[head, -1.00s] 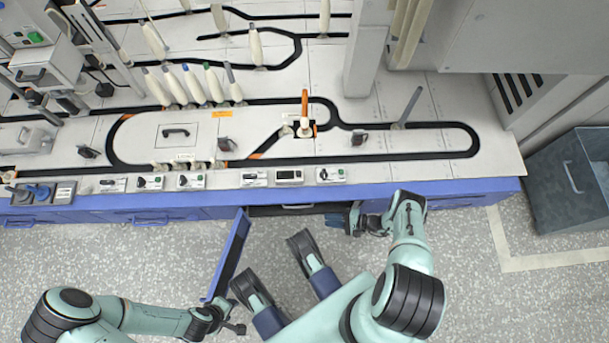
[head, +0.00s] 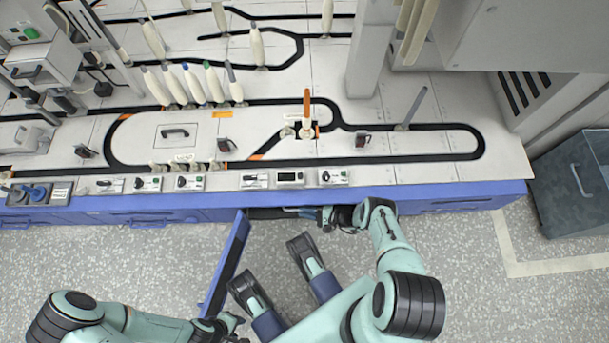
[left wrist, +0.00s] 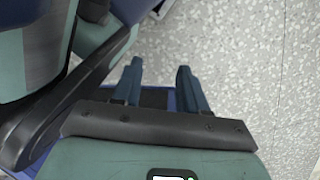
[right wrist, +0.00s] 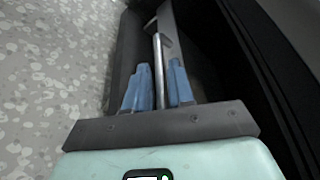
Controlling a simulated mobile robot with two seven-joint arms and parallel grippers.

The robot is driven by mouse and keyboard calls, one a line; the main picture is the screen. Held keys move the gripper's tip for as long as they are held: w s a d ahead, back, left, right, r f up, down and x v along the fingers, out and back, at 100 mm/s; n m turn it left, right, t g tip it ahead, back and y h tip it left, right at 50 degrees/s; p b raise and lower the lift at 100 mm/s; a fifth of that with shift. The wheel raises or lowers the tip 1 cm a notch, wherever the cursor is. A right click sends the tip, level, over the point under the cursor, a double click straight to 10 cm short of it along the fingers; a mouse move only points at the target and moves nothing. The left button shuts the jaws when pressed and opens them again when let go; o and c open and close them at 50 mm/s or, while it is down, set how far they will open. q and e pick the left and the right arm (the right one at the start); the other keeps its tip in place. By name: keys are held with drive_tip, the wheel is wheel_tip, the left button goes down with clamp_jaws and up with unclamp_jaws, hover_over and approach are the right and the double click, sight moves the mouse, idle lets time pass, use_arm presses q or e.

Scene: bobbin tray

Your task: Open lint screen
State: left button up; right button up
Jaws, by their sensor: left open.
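The lint screen seems to be the dark grey unit (right wrist: 128,50) with a pale bar handle (right wrist: 158,65), in the open compartment (head: 270,211) under the blue table edge. My right gripper (head: 328,216) is at that opening. In the right wrist view its blue fingers (right wrist: 160,82) stand on either side of the handle, with a narrow gap; whether they grip it is unclear. The blue door (head: 226,262) stands swung out from the compartment's left side. My left gripper (head: 236,322) is open beside the door's outer end; its fingers (left wrist: 163,78) hold nothing visible.
The worktop (head: 420,172) above carries a black track, bobbins and small switch boxes along its front edge. A grey bin (head: 560,190) stands on the floor at right.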

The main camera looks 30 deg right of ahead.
use_arm(q)
drive_tip(key=shift+s, duration=0.15)
use_arm(e)
drive_tip(key=shift+w+a, duration=0.15)
drive_tip(key=shift+w, duration=0.05)
clamp_jaws()
drive_tip(key=shift+s, duration=0.1)
